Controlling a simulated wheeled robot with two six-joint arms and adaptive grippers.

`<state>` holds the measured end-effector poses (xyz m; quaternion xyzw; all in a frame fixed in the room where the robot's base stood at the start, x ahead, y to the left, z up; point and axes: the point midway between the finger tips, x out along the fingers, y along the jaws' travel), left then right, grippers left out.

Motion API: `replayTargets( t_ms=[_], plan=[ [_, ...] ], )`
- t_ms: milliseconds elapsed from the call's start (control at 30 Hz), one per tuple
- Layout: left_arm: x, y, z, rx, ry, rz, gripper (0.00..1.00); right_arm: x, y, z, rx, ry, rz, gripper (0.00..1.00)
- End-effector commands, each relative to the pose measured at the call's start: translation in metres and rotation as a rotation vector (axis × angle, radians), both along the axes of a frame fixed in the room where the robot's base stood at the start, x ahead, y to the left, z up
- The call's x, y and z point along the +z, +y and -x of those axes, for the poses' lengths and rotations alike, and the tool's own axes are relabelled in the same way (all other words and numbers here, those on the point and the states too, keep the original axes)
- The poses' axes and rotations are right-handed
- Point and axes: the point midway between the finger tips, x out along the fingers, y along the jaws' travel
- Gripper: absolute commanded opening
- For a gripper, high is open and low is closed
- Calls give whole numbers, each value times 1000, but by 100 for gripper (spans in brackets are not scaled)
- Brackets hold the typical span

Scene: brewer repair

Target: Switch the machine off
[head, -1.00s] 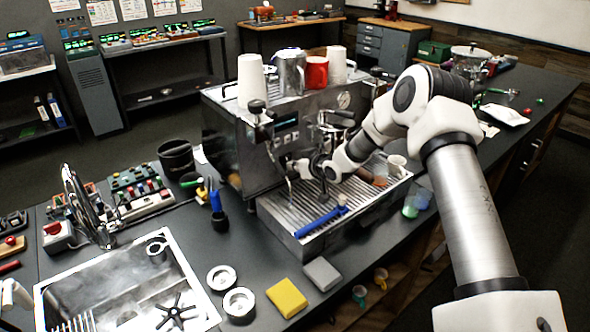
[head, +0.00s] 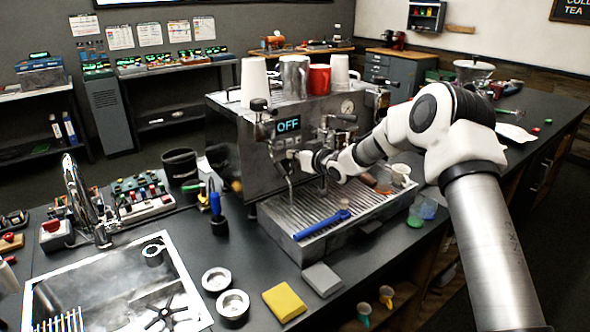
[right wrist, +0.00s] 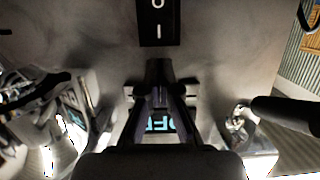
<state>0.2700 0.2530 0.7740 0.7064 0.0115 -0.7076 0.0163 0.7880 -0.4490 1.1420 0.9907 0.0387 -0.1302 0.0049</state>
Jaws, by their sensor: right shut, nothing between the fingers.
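The steel espresso machine (head: 235,130) stands on the dark counter. Its front display (head: 288,124) reads OFF in large pale letters. In the right wrist view a black rocker switch (right wrist: 158,22) marked O and I sits on the metal panel, beyond my fingertips. The display (right wrist: 160,122) shows upside down between the fingers there. My right gripper (head: 300,160) is in front of the machine's panel, just below the display. In the right wrist view the right gripper (right wrist: 160,88) is shut and empty. I cannot tell whether it touches the panel. My left gripper is not in view.
White cups (head: 253,80), a steel pitcher and a red mug (head: 319,80) stand on the machine. A blue-handled tool (head: 322,222) lies across the drip tray (head: 280,228). A sink (head: 95,285), yellow sponge (head: 285,302) and grey block (head: 321,279) are in front.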

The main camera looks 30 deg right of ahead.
Motion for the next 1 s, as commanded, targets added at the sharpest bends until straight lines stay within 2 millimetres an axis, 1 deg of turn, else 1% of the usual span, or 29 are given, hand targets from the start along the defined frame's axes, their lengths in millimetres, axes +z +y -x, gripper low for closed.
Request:
replayTargets(
  t_ms=[33,100,200,333,833,933,1000],
  plan=[
    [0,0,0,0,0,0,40,12,0,0,0,-4,0,0],
    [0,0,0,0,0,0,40,26,0,1,0,-6,0,0],
    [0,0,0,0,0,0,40,39,0,1,1,-5,-1,0],
    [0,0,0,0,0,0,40,45,0,2,0,-2,0,0],
    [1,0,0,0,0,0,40,46,0,2,0,-1,0,0],
    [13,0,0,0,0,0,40,58,0,1,0,-2,0,0],
    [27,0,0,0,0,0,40,71,0,2,0,-2,0,0]
  ],
)
